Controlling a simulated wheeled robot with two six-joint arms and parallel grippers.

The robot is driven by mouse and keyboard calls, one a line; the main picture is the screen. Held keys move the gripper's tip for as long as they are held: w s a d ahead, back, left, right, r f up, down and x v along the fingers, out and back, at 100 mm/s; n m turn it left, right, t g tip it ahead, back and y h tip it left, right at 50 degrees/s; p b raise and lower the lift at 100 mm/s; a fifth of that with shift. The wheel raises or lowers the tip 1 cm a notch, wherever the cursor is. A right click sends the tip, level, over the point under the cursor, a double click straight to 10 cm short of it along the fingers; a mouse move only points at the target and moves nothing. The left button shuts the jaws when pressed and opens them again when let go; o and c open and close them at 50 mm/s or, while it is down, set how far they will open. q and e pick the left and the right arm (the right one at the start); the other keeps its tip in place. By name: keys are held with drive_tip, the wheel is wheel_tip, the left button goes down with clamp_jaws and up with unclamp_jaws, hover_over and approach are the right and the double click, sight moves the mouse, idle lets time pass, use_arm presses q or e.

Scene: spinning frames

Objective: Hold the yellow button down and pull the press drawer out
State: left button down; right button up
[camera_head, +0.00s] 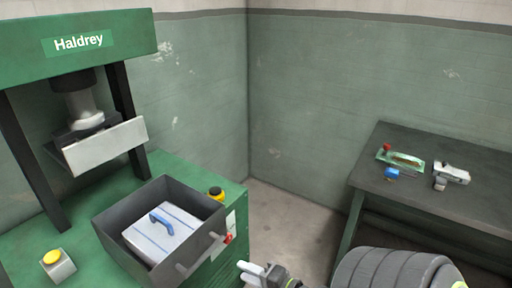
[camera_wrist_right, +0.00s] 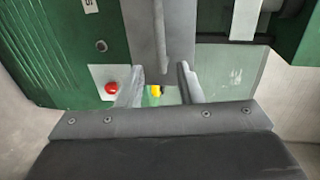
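The grey press drawer (camera_head: 118,231) is an open-topped box on the green press bed, with a bar handle (camera_head: 201,252) on its near right side. A white blue-striped block with a blue handle (camera_head: 163,238) lies inside. One yellow button (camera_head: 52,257) sits on a small light box at the bed's left; another yellow button (camera_head: 216,192) on a dark base is behind the drawer's right corner. My right gripper (camera_head: 262,272) is open and empty, right of the drawer and apart from its handle. My left gripper is out of view.
The green press head (camera_head: 105,55) and a tilted pale plate (camera_head: 104,145) hang above the bed. A red knob (camera_head: 228,238) is on the press's right face. A dark table (camera_head: 440,210) with several small tools stands at right. Floor is bare between them.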

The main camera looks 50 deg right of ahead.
drive_tip(key=shift+v, duration=1.05)
drive_tip(key=shift+f, duration=0.1)
